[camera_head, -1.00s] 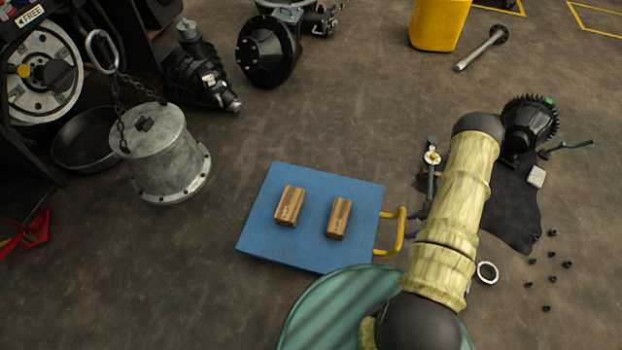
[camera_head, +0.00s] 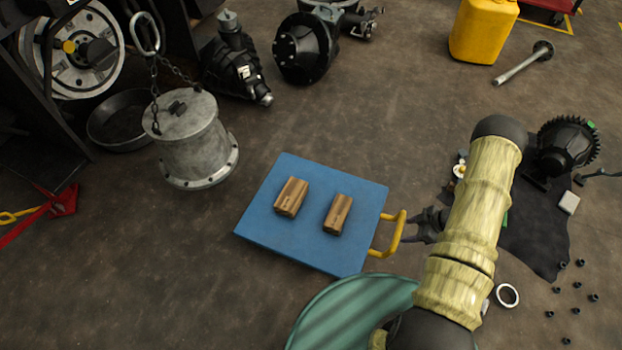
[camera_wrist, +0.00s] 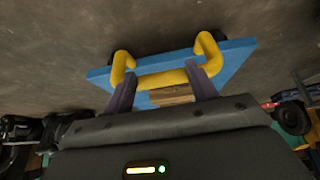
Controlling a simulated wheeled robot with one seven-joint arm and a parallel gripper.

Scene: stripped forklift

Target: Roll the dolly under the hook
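The dolly (camera_head: 262,222) is a flat blue platform with a yellow bar handle (camera_head: 398,236) at its right. Two brown wooden blocks (camera_head: 291,197) (camera_head: 337,214) lie on it. My gripper (camera_head: 418,224) is at the handle; in the wrist view its purple fingers (camera_wrist: 162,80) are wide apart at the yellow bar (camera_wrist: 160,79), apparently open. Contact is unclear. A metal ring or hook (camera_head: 144,34) at upper left carries chains down to a grey flanged drum (camera_head: 192,145). The dolly is right of and nearer than the drum, not beneath it. Whether the drum touches the floor is unclear.
A black pan (camera_head: 118,122) and a red strap (camera_head: 62,202) lie left of the drum. Dark machine parts (camera_head: 235,65) (camera_head: 305,50) stand behind. A black mat (camera_head: 535,225) with parts and several small nuts lies right. Floor between dolly and drum is clear.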

